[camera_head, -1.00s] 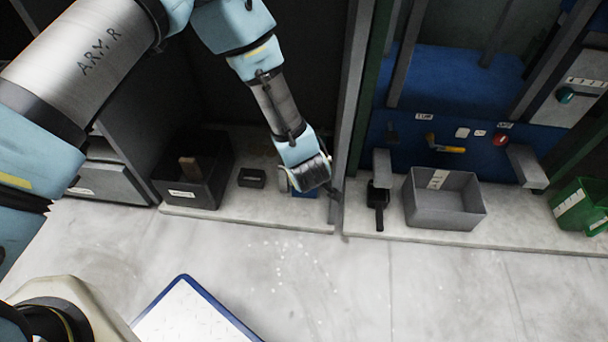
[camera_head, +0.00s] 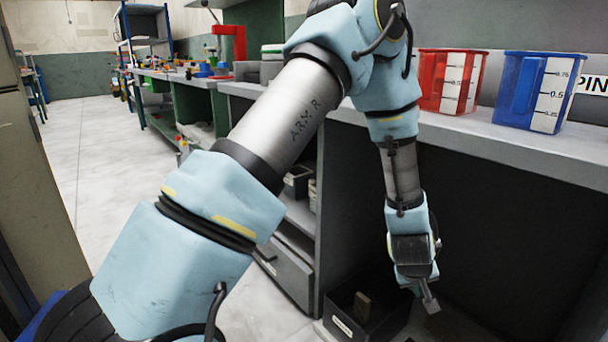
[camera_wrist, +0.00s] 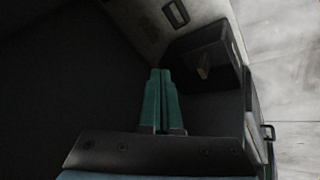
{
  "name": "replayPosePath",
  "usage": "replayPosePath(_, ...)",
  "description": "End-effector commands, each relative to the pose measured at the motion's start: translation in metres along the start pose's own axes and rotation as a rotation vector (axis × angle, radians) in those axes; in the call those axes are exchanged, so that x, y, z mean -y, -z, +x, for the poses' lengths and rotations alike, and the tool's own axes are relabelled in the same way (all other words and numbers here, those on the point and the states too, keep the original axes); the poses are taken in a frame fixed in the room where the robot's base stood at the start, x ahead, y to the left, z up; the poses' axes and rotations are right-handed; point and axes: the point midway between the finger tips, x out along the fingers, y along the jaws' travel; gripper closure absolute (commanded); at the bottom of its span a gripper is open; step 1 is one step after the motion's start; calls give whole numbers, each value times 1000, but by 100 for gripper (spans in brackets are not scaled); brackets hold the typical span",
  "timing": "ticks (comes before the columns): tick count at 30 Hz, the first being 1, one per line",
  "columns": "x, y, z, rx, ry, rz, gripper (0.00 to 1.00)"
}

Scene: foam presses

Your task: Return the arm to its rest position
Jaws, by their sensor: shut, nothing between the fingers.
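My arm reaches across the middle of the head view, raised at the elbow and hanging down at the right. My gripper (camera_head: 430,301) points down in front of the dark opening under the bench. In the wrist view my gripper (camera_wrist: 161,75) shows two green fingers side by side, shut with nothing between them. A black open bin (camera_head: 340,325) with a brownish block (camera_head: 362,306) in it stands on the low shelf, to the left of my gripper. The bin also shows in the wrist view (camera_wrist: 190,48), beyond the fingertips.
A grey bench (camera_head: 500,147) runs above the opening, bearing a red container (camera_head: 440,85) and a blue container (camera_head: 515,90). A grey drawer unit (camera_head: 285,275) is behind my arm. Open floor (camera_head: 95,170) lies at the left. A small black tray (camera_wrist: 176,13) is near the bin.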

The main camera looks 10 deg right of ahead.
Motion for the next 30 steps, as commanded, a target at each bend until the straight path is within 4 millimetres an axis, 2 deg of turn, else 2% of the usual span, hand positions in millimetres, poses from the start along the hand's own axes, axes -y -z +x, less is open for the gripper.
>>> replayPosePath(1,24,30,-22,-4,20,1,100)
replayPosePath(3,57,57,-50,9,51,13,100)
replayPosePath(6,109,85,-94,32,105,22,100)
replayPosePath(10,178,100,-156,71,183,19,100)
replayPosePath(12,211,99,-187,96,224,12,100)
replayPosePath(15,249,92,-225,129,272,-4,100)
replayPosePath(18,279,80,-258,161,314,-22,100)
replayPosePath(24,325,46,-315,222,383,-68,100)
replayPosePath(25,327,43,-323,231,389,-72,100)
replayPosePath(30,310,60,-353,232,383,-63,100)
